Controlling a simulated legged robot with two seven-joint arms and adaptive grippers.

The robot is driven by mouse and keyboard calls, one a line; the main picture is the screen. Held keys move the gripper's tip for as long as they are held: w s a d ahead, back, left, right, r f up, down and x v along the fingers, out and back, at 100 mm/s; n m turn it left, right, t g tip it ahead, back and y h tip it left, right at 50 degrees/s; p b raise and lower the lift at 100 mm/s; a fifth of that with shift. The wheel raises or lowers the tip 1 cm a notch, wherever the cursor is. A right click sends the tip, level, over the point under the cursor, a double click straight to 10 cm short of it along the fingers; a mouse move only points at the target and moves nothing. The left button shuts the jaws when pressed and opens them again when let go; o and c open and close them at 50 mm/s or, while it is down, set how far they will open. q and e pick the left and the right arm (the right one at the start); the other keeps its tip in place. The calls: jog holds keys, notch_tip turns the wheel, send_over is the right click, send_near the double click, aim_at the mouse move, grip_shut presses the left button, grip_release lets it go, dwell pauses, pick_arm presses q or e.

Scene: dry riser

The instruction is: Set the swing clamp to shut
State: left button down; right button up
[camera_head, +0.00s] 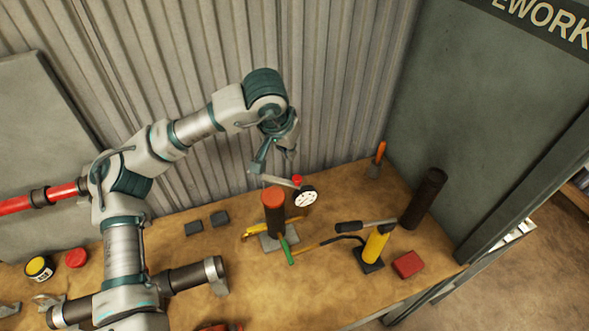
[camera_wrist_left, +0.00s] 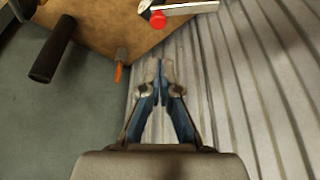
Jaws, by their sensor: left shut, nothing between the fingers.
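A grey metal bar with a red tip (camera_head: 280,181) looks like the arm of the swing clamp. It sits near the top of a dark upright post with an orange-red cap (camera_head: 274,212), and I cannot tell whether it is touching the cap. In the left wrist view the bar (camera_wrist_left: 190,9) and its red tip show at the top edge. My left gripper (camera_head: 258,168) is shut and empty, close above the bar's left end in the head view. In the left wrist view its fingertips (camera_wrist_left: 160,66) point towards the bar, with a gap between. My right gripper is not in view.
A round white gauge (camera_head: 306,197) is close behind the post. Yellow and green handles (camera_head: 287,250) are at its base. A yellow cylinder (camera_head: 377,243), a red block (camera_head: 408,265) and a dark cylinder (camera_head: 424,198) stand to the right. A corrugated wall (camera_head: 330,80) rises behind.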

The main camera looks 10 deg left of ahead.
pick_arm(q)
jog(key=w+d+f+n+y+b, duration=0.1)
jog(key=w+f+n+b, duration=0.1)
jog(key=w+n+b, duration=0.3)
notch_tip(320, 180, down, 9)
jog(key=m+b, duration=0.1)
jog(key=b, duration=0.1)
jog(key=shift+w+f, duration=0.2)
jog(key=shift+w, duration=0.1)
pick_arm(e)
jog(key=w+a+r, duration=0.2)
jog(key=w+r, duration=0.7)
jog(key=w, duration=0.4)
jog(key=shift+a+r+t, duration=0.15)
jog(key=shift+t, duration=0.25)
